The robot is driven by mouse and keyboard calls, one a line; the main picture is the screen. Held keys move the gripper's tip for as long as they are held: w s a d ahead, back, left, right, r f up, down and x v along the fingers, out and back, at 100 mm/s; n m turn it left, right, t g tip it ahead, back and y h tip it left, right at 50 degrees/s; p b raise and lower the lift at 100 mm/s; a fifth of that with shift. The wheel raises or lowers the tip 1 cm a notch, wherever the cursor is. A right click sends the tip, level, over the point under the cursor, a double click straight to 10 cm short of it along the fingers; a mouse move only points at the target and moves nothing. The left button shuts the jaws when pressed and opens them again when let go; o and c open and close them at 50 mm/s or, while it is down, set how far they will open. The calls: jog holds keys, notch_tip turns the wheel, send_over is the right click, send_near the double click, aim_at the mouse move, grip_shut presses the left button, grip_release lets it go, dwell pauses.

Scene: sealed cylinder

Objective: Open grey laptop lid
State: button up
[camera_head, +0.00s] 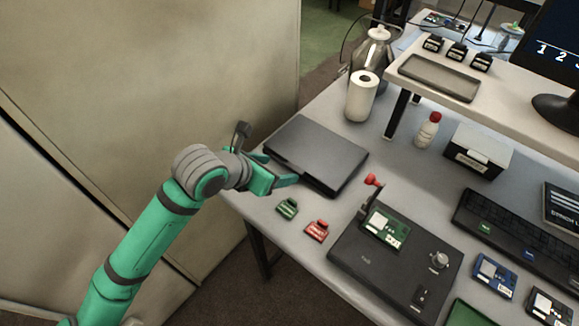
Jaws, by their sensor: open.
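The grey laptop (318,150) lies shut on the left part of the light grey table, its dark lid flat. My gripper (280,168) is at the laptop's left front edge. Its green fingers are apart, one near the laptop's left corner and the other along its front edge. I cannot tell whether a finger touches the lid. The gripper holds nothing that I can see. Part of the laptop's near-left edge is hidden behind the gripper.
A paper roll (361,96) stands behind the laptop. A green clip (288,208) and a red clip (317,231) lie in front. A black fixture box (395,268) with a red-knobbed lever stands to the right. A raised shelf (500,98) is at the back right. A beige wall panel is on the left.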

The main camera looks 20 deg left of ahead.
aim_at(294, 168)
jog(key=x, duration=0.7)
jog(key=shift+w+d+f, duration=0.1)
jog(key=shift+w+f, duration=0.15)
jog(key=shift+w, duration=0.05)
